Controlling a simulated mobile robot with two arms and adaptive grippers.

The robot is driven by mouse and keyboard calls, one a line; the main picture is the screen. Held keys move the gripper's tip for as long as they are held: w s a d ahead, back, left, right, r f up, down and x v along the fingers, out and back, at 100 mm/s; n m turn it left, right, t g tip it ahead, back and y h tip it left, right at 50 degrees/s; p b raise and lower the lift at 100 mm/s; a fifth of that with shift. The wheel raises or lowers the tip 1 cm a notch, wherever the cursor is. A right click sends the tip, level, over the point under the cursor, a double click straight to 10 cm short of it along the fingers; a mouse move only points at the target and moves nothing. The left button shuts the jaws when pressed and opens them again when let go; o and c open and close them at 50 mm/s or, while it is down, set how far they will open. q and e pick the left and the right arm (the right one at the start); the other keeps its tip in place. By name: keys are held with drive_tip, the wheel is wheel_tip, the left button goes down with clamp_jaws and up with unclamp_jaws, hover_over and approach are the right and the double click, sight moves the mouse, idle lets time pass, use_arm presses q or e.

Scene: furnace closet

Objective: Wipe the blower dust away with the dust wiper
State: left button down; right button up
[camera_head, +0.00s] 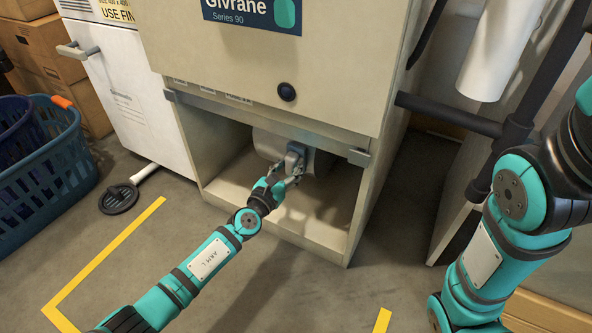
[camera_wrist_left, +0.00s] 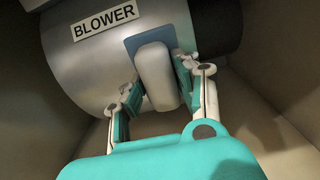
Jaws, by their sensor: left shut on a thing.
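The blower (camera_head: 265,145) is a grey metal drum in the open lower bay of the furnace cabinet. It fills the upper part of the left wrist view (camera_wrist_left: 85,70), with a "BLOWER" label. My left gripper (camera_head: 289,172) is inside the bay, shut on the pale rounded handle of the dust wiper (camera_head: 296,154). In the left wrist view the handle (camera_wrist_left: 154,72) sits between the fingers. A blue-grey pad behind it lies at the drum's face; I cannot tell whether it touches. No dust patch can be made out. My right gripper is outside the views.
The furnace cabinet (camera_head: 260,65) has side walls and a bottom lip around the bay. A blue basket (camera_head: 40,185) stands at the left, near a white appliance (camera_head: 125,95) and a floor drain (camera_head: 118,198). Yellow tape marks the floor. A white pipe (camera_head: 503,45) hangs at the right.

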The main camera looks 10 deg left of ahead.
use_arm(q)
drive_tip(key=shift+w+a+r+b, duration=0.1)
drive_tip(key=shift+w+a+b, duration=0.3)
drive_tip(key=shift+a, duration=0.5)
drive_tip(key=shift+w+a+f+b, duration=0.1)
drive_tip(key=shift+w+a+b, duration=0.35)
drive_tip(key=shift+a, duration=0.4)
drive_tip(key=shift+w+a+r+b, duration=0.1)
drive_tip(key=shift+w+a+b, duration=0.15)
drive_tip(key=shift+a+b, duration=0.45)
drive_tip(key=shift+w+a+b, duration=0.2)
drive_tip(key=shift+a+b, duration=0.15)
drive_tip(key=shift+a, duration=0.4)
drive_tip(key=shift+w+a+b, duration=0.2)
drive_tip(key=shift+a+b, duration=0.15)
drive_tip(key=shift+a, duration=0.4)
drive_tip(key=shift+w+a, duration=0.1)
drive_tip(key=shift+a, duration=0.2)
